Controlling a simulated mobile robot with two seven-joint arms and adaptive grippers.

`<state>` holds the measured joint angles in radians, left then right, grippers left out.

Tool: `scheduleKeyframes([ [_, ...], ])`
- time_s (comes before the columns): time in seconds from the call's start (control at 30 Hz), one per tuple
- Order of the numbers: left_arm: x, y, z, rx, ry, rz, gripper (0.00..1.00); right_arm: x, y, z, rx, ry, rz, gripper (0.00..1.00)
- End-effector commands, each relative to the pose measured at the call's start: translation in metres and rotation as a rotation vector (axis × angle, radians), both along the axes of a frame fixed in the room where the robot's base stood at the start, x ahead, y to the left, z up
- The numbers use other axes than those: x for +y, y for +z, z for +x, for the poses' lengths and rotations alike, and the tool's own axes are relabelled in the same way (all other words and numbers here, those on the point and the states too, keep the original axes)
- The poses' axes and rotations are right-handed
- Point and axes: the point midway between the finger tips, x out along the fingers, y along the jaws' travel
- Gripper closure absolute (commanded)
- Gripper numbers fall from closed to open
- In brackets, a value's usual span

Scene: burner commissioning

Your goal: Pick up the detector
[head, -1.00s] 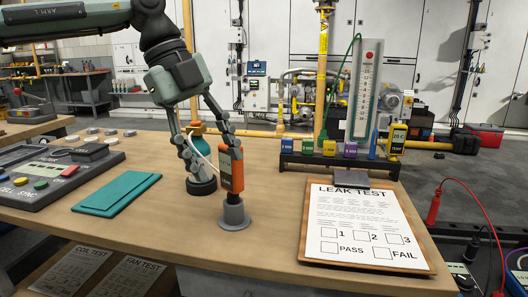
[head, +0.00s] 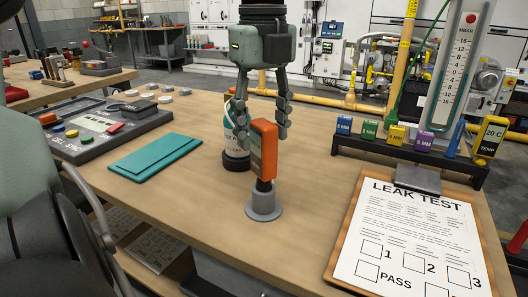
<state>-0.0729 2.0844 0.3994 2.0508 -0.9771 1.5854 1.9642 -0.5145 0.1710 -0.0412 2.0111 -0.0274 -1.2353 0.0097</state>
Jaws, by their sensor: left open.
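The detector (head: 264,150) is an orange handheld unit with a grey face. It stands upright in a round grey holder (head: 264,205) on the wooden bench. My left gripper (head: 262,130) points down from above and is open. In the picture, its two fingers show on either side of the detector's upper part, with the right finger close to its edge. I cannot tell whether either finger touches it.
A white and teal bottle (head: 236,150) with a dark base stands close behind the detector, partly hidden. A teal folder (head: 155,155) lies to the left. A leak test clipboard (head: 335,270) and a rack (head: 400,155) of coloured blocks are to the right.

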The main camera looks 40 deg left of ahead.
Motion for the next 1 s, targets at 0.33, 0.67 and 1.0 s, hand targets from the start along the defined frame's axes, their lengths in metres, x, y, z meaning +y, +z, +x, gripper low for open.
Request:
scheduleKeyframes([
  [0.33,0.0,-0.014,0.0,-0.002,0.001,0.0,0.5,0.0,0.0,0.008,-0.008,0.0,-0.001,1.0],
  [0.67,0.0,-0.013,0.0,-0.002,0.001,0.0,0.89,-0.002,0.002,0.01,-0.012,0.003,-0.005,1.0],
  [1.0,0.0,-0.013,0.0,-0.003,0.001,-0.001,1.0,-0.003,0.0,0.005,-0.003,0.005,-0.007,1.0],
])
